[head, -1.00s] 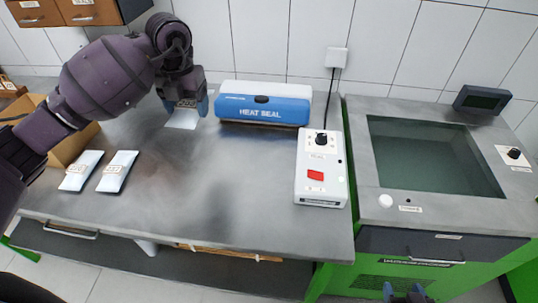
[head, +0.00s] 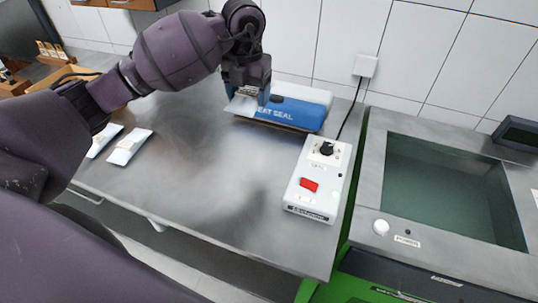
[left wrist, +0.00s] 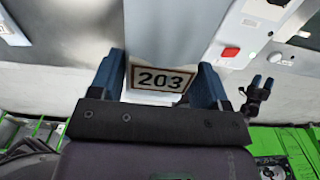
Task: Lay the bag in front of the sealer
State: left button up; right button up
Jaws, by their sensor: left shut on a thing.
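My left gripper (head: 250,94) is shut on a pale bag (head: 239,106), held at the front left of the blue and white heat sealer (head: 292,114). The gripper hides the sealer's left part. In the left wrist view the bag's label (left wrist: 161,79) reads 203 and sits between the blue fingers. I cannot tell whether the bag touches the table or the sealer. My right gripper (left wrist: 262,83) shows small in the left wrist view, its two blue fingertips apart, away from the bag; it is not in the head view.
Two more pale bags (head: 128,147) (head: 104,140) lie on the steel table (head: 205,185) at the left. A white control box (head: 318,180) with a red switch stands right of the sealer. The table's middle is clear.

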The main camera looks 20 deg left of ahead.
pick_arm(q)
jog(key=shift+d, duration=0.25)
jog(key=shift+d+f, duration=0.1)
jog(key=shift+f, duration=0.15)
send_over(254, 160)
notch_tip(254, 160, down, 14)
jog(key=shift+f+b, duration=0.2)
jog(key=shift+b, duration=0.1)
jog(key=shift+f, duration=0.65)
notch_tip(254, 160, down, 4)
jog(key=shift+r, duration=0.1)
jog(key=o, duration=0.9)
jog(key=shift+o, duration=0.5)
pick_arm(e)
jog(key=shift+s+d+f, duration=0.15)
jog(key=shift+s+f, duration=0.25)
jog(key=shift+f, duration=0.4)
